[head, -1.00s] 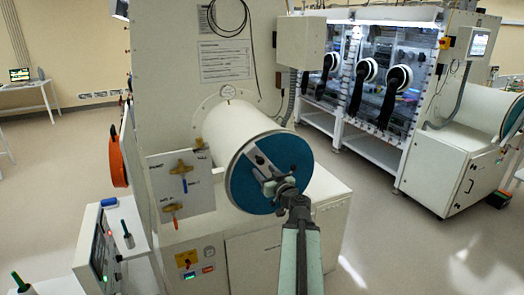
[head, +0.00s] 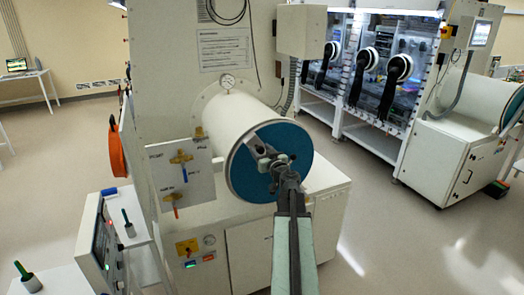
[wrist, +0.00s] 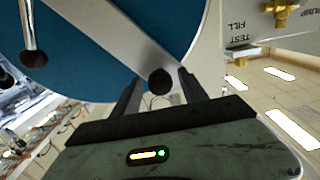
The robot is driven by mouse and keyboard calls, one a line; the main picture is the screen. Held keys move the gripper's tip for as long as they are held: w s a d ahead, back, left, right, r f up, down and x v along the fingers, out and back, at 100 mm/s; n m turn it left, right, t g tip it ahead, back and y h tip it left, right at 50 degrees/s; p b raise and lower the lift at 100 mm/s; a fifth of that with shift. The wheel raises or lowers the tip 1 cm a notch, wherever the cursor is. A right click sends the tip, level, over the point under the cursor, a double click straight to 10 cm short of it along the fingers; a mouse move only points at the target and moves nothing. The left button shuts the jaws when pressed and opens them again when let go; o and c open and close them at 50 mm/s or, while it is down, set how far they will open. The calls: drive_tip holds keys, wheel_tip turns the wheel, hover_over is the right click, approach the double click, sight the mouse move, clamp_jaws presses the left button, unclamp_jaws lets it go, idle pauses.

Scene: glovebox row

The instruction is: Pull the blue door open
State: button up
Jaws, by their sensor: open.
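The blue door (head: 244,170) is a round disc on the near end of a white cylinder, and it looks closed. A pale grey bar (head: 262,142) crosses its face. My gripper (head: 281,165) is in front of the door and hides part of its middle and right side. In the wrist view, the door (wrist: 90,55) and bar (wrist: 115,35) fill the upper left. My open gripper (wrist: 158,88) has a dark round knob (wrist: 160,80) showing between its fingers; I cannot tell if they touch it. A metal lever with a dark ball end (wrist: 33,57) is at upper left.
A white valve panel (head: 182,175) with brass fittings is left of the cylinder (head: 228,122). An orange disc (head: 116,150) and a control box (head: 98,240) are further left. Gloveboxes (head: 370,80) stand behind right.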

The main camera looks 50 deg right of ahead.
clamp_jaws()
idle(1.2)
